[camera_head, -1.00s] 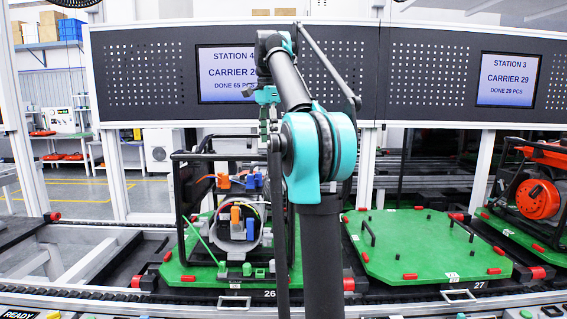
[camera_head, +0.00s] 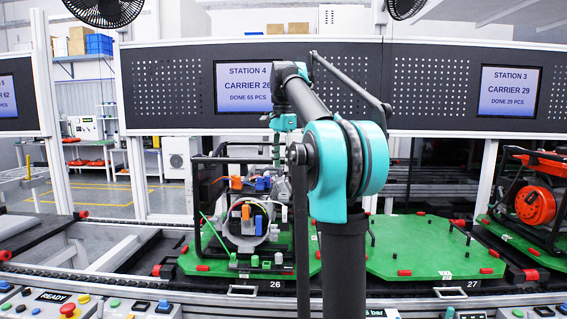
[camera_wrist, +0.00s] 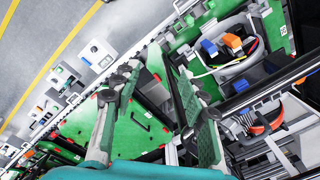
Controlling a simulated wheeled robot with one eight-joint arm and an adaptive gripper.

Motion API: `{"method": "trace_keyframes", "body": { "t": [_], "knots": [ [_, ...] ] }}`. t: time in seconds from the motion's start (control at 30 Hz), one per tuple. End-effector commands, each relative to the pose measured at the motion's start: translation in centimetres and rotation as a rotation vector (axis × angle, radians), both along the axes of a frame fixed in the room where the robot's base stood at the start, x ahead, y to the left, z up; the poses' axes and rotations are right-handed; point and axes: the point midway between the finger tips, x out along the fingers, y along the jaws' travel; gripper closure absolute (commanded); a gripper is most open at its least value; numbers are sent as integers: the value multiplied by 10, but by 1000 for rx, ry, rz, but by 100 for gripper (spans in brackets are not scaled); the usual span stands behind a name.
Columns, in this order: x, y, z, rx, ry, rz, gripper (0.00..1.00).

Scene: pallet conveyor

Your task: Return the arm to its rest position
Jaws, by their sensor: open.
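My arm rises in front of the line in the head view, with its teal elbow near the middle. My gripper (camera_wrist: 162,88) shows in the wrist view with its two fingers spread apart and nothing between them. In the head view the hand hangs near the black frame on carrier 26, partly hidden by my own arm. The green carrier 26 (camera_head: 208,262) bears a black tube frame and a round housing (camera_head: 246,222) with orange and blue connectors. The housing also shows at the upper right of the wrist view (camera_wrist: 232,52), beside the right finger.
The green carrier 27 (camera_head: 410,250) to the right holds only small pegs and a handle. A red machine (camera_head: 536,200) stands on the carrier at the far right. A perforated panel with screens (camera_head: 425,95) runs behind. Control boxes (camera_head: 70,305) line the front edge.

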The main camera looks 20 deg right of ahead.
Motion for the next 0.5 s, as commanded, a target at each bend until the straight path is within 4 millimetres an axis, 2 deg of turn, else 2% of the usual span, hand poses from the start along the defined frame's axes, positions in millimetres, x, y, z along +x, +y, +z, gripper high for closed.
{"method": "trace_keyframes", "body": {
  "t": [0.33, 0.43, 0.5],
  "knots": [
    [0, 1, -5, -1, -4, 14, 57],
    [-2, 3, -24, -4, -19, 68, 57],
    [-5, 6, -47, -10, -36, 131, 57]
  ]
}}
